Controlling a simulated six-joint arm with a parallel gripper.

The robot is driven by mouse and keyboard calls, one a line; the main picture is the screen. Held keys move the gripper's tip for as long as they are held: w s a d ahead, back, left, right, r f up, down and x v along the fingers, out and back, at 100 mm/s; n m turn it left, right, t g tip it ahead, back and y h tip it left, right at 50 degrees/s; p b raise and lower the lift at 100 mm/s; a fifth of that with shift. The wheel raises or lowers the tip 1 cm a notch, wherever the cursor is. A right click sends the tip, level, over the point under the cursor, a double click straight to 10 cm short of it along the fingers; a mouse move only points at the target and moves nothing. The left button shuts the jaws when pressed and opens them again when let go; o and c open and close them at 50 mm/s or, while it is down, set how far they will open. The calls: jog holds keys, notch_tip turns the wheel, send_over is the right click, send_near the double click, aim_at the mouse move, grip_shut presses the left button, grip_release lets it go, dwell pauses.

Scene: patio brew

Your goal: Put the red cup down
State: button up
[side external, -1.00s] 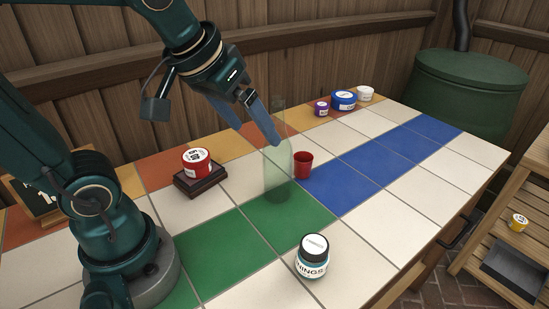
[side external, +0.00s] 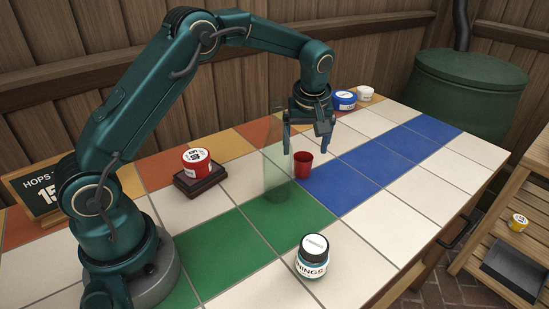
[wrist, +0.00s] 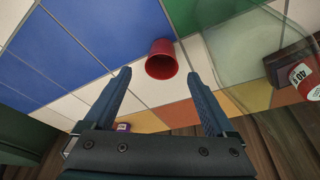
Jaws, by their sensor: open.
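The red cup (side external: 302,165) stands upright on the tiled table, by the edge of the blue tiles. My gripper (side external: 305,140) is open, points down and is empty, just above and behind the cup in the side view. In the wrist view the cup (wrist: 161,66) shows with its open mouth toward me, just ahead of my fingertips (wrist: 157,76) and roughly centred between them. I cannot tell whether a finger touches it.
A clear greenish bottle (side external: 273,182) stands close left of the cup. A teal jar (side external: 312,257) is at the front; a blue jar (side external: 344,99) and white jar (side external: 365,94) stand behind. Tiles to the right are clear.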

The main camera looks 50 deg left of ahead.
aim_at(303, 161)
jog(key=shift+s+f, duration=0.1)
jog(key=shift+f, duration=0.35)
jog(key=shift+x, duration=2.4)
jog(key=shift+d, duration=0.1)
jog(key=shift+r, duration=0.1)
grip_shut()
